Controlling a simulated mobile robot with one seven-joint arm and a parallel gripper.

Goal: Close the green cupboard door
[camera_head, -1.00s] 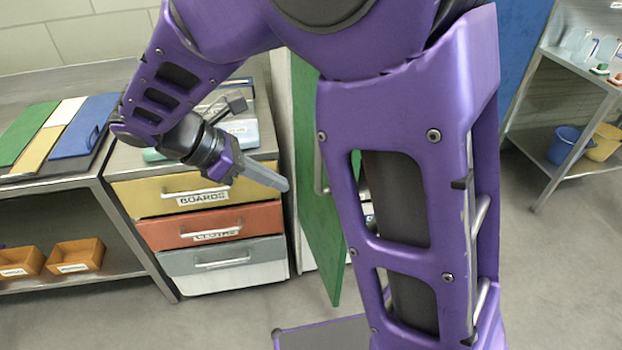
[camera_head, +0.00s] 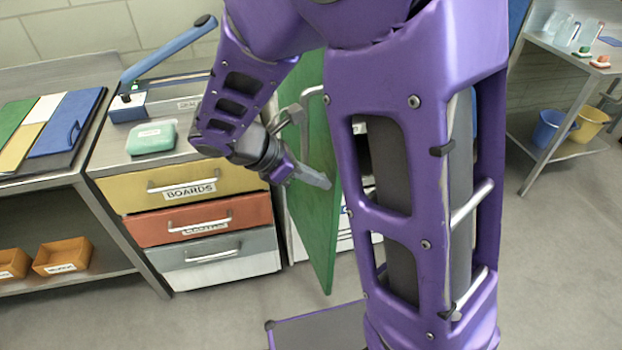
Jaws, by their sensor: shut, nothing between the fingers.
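The green cupboard door (camera_head: 318,225) stands ajar, swung out from its cupboard, in the middle of the head view. Its metal handle (camera_head: 305,108) shows near the top, partly beside my arm. My gripper (camera_head: 322,181) is shut and empty. Its fingertips overlap the face of the green door in the picture; I cannot tell whether they touch it. My purple arm hides much of the cupboard's interior and the right side of the door.
A drawer unit with yellow (camera_head: 180,186), red (camera_head: 200,221) and grey (camera_head: 215,253) drawers stands left of the door, all shut. A steel shelf with a blue bucket (camera_head: 553,130) and a yellow bucket (camera_head: 590,124) is at the right. Open floor lies in front.

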